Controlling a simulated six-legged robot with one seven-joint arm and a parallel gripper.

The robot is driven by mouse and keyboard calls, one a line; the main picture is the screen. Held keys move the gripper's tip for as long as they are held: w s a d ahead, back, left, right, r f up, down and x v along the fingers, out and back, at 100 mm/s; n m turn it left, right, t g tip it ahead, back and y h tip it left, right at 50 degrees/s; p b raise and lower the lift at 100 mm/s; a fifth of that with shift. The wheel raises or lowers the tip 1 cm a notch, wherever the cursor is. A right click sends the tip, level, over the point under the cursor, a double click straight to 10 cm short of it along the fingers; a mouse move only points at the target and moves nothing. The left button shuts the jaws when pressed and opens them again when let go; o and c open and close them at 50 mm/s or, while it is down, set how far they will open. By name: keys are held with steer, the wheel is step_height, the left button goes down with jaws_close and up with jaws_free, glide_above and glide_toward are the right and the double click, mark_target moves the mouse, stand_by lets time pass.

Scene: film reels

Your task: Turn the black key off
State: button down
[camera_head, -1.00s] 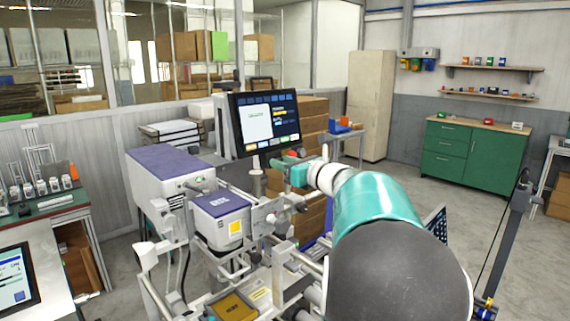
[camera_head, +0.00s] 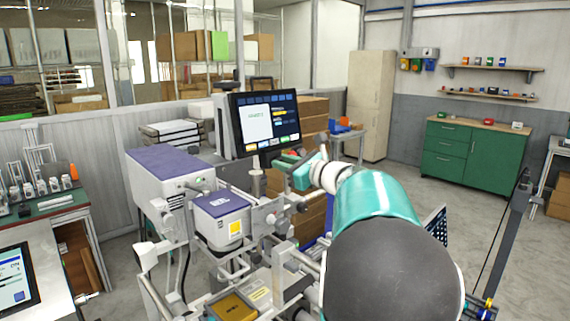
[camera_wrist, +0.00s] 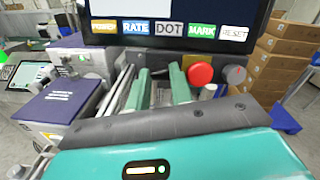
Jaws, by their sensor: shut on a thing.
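My gripper (camera_wrist: 160,80) reaches forward in the wrist view, its two green fingers pointing at the panel under the monitor. A red round button (camera_wrist: 200,74) and a dark grey knob (camera_wrist: 235,75) with a small red mark sit just right of the fingers. In the head view my gripper (camera_head: 282,164) is just below the monitor, and the key cannot be made out.
The monitor (camera_head: 265,122) stands directly behind and above my gripper. A purple-topped machine (camera_head: 170,170) and a smaller purple-topped box (camera_head: 222,206) stand to the left. Cardboard boxes (camera_wrist: 285,55) are stacked behind on the right. Open floor lies towards the green cabinet (camera_head: 474,152).

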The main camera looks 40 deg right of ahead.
steer(key=shift+d+r+n+g+y, duration=0.1)
steer(key=shift+n+g+y, duration=0.3)
steer(key=shift+n, duration=2.25)
steer(key=shift+d+r+n+g+y, duration=0.1)
steer(key=shift+n+g+y, duration=0.25)
steer(key=shift+n, duration=2.35)
steer(key=shift+d+r+n+g+y, duration=0.1)
steer(key=shift+n+g+y, duration=0.3)
steer(key=shift+n, duration=2.25)
steer(key=c, duration=1.5)
jaws_free()
steer(key=v, duration=1.3)
steer(key=shift+s+r, duration=0.3)
